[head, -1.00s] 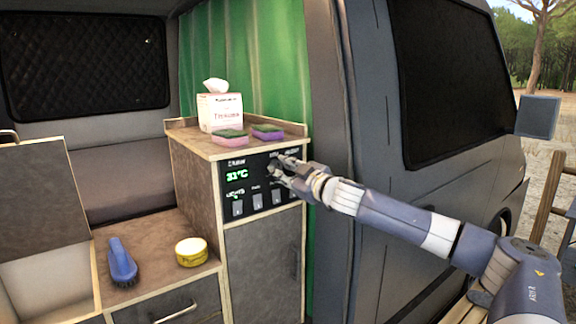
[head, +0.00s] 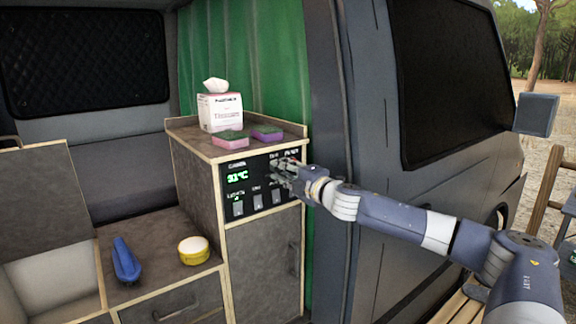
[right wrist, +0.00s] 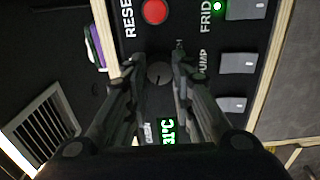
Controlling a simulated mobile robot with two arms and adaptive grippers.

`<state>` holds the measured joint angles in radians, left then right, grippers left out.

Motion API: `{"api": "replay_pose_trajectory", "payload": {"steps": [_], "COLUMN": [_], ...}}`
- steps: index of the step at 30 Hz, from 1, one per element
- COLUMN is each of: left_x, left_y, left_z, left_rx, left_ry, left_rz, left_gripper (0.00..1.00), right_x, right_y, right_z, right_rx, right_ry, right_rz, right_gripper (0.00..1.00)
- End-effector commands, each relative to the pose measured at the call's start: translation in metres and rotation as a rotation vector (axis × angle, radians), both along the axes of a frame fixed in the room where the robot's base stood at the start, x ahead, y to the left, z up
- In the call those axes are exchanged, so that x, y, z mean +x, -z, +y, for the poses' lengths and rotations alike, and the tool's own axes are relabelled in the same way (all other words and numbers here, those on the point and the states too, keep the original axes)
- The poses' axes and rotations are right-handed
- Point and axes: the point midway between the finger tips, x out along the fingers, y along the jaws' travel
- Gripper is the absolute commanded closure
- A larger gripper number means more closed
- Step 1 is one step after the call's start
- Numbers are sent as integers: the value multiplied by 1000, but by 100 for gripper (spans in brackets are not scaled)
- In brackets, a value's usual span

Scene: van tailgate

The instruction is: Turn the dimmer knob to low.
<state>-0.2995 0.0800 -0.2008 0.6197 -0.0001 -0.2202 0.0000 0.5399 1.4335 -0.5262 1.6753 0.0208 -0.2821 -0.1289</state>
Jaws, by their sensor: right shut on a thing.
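The dark dimmer knob (right wrist: 158,73) is on the black control panel (head: 230,202), between my right gripper's fingers in the right wrist view. My right gripper (head: 277,168) reaches the panel's upper part from the right in the head view and hides the knob there. In the right wrist view my right gripper (right wrist: 156,70) has a finger on each side of the knob and is shut on it. A pointer line shows on the knob's face, but its setting is hard to read. My left gripper is not in view.
The panel has a green temperature display (head: 237,177), several rocker switches and a red button (right wrist: 154,11) close to the fingers. Sponges (head: 230,140) and a tissue box (head: 220,112) stand on the cabinet top. A blue brush (head: 126,262) and yellow tin (head: 193,251) lie on the lower counter.

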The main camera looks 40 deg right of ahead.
Motion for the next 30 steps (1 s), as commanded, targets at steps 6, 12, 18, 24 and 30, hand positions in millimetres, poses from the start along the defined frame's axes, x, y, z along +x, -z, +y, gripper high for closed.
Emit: {"api": "replay_pose_trajectory", "payload": {"steps": [6, 12, 18, 24, 30], "left_x": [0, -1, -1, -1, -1], "left_y": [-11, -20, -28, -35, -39], "left_z": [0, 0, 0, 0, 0], "left_rx": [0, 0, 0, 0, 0], "left_ry": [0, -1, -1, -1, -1], "left_rz": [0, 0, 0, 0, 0], "left_gripper": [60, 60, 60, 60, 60], "right_x": [0, 0, 0, 0, 1], "right_y": [6, 5, 5, 3, 3], "right_z": [2, 2, 2, 1, 1], "right_rx": [-199, -389, -563, -701, -793], "right_ry": [-6, -6, -5, -5, -4], "right_rz": [35, 54, 71, 84, 92], "right_gripper": [100, 100, 100, 100, 100]}}
